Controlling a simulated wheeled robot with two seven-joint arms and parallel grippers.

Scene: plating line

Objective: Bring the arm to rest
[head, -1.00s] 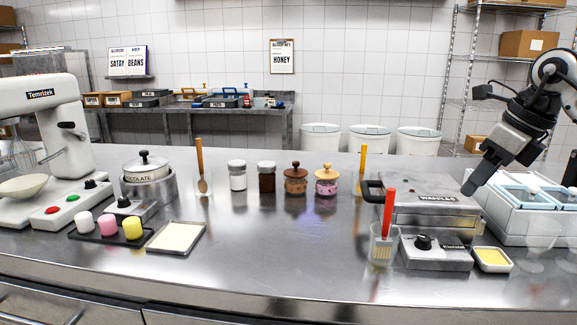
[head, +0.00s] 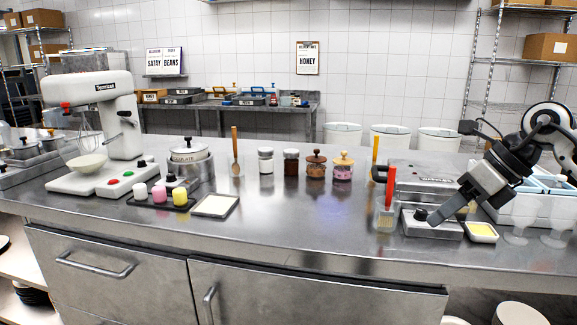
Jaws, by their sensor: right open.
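My right gripper (head: 437,220) comes in from the right and hangs over the front of the waffle iron's grey base (head: 432,229). It is open and I see nothing in it. Its fingers point down and to the left, near the base's black knob (head: 420,214); I cannot tell whether they touch it. The gripper and forearm hide part of the waffle iron (head: 405,185). My left gripper is not in view.
A cup with a red-handled brush (head: 385,218) stands left of the gripper, and a small yellow dish (head: 481,232) right of it. A blue-lidded white container (head: 520,205) is behind. Jars (head: 316,165), a mixer (head: 118,130) and a pot (head: 189,153) stand left. The front middle counter is clear.

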